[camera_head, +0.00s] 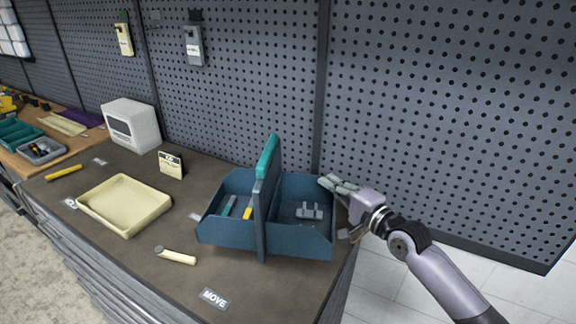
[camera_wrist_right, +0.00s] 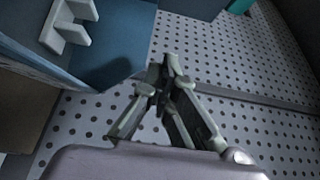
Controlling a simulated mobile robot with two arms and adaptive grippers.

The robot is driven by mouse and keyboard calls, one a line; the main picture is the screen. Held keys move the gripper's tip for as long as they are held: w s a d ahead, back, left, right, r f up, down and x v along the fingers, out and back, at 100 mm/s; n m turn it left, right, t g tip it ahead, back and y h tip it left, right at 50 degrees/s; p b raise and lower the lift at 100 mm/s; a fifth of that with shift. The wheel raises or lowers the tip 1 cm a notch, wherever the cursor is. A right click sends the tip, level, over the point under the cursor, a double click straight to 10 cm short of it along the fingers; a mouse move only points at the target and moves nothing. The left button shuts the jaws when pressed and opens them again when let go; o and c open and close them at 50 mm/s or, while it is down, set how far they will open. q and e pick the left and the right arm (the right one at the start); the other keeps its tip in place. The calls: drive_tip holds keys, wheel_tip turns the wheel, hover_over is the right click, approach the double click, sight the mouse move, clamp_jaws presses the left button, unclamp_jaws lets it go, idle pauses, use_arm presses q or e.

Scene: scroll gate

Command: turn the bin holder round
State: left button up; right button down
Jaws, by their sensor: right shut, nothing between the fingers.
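The bin holder (camera_head: 261,222) stands on the dark bench top, with a blue bin on each side of a grey upright divider and a teal handle (camera_head: 267,156) on top. The left bin (camera_head: 222,232) holds a teal and a yellow item. The right bin (camera_head: 300,242) holds a grey bracket-like part (camera_head: 309,211), also in the right wrist view (camera_wrist_right: 72,22). My right gripper (camera_head: 330,183) is shut and empty at the back right corner of the right bin. Its closed fingers (camera_wrist_right: 171,75) show beside the blue wall; I cannot tell whether they touch it. My left gripper is not in view.
A cream tray (camera_head: 125,204), a cream-handled tool (camera_head: 176,256) and a MOVE label (camera_head: 214,298) lie left and in front of the holder. A white box (camera_head: 131,125) and a small sign (camera_head: 171,164) stand behind. A pegboard wall (camera_head: 440,100) closes the back.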

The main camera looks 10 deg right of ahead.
drive_tip(key=x, duration=0.5)
drive_tip(key=p+x, duration=0.1)
drive_tip(key=x, duration=0.1)
drive_tip(key=shift+w+r, duration=0.25)
drive_tip(key=shift+w, duration=0.05)
drive_tip(key=a, duration=0.1)
drive_tip(key=w+a+p, duration=0.1)
drive_tip(key=a+p, duration=0.1)
drive_tip(key=a, duration=0.1)
drive_tip(key=shift+w, duration=0.4)
drive_tip(key=shift+w+f, duration=0.1)
